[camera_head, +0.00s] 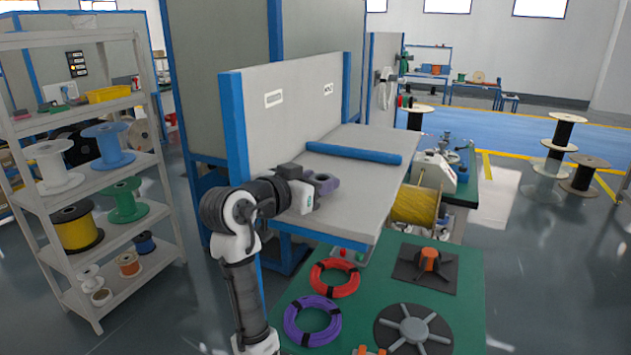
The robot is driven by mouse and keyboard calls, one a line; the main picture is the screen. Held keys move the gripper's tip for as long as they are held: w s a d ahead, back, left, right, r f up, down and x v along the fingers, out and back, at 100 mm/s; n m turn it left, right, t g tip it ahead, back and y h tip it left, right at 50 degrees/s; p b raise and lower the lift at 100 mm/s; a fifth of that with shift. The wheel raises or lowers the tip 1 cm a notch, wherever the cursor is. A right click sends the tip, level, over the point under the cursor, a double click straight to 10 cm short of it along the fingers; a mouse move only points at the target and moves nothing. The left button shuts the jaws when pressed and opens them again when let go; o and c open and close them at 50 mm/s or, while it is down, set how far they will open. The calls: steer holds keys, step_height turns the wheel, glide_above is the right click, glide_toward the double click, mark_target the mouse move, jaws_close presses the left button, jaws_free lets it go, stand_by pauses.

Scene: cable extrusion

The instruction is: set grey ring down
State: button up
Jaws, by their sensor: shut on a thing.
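My gripper (318,184) is in the middle of the view, at the end of my white and black arm, in front of a grey worktop. It is shut on a small, dark grey-purple piece (327,181), which looks like the grey ring. Its full outline is too small to make out, and the fingers are hard to tell apart from it. The gripper and piece appear over the left part of the grey worktop (365,190). I cannot tell whether the piece touches that surface.
A blue bar (354,152) lies along the worktop's back. Below right, a green table (385,292) holds a red coil (334,278), a purple coil (312,321) and a grey spoked disc (413,330). A shelf of spools (85,170) stands left. The worktop's right part is bare.

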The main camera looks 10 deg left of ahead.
steer(key=shift+f, duration=0.3)
steer(key=shift+f, duration=0.15)
steer(key=o, duration=1)
steer(key=shift+o, duration=0.2)
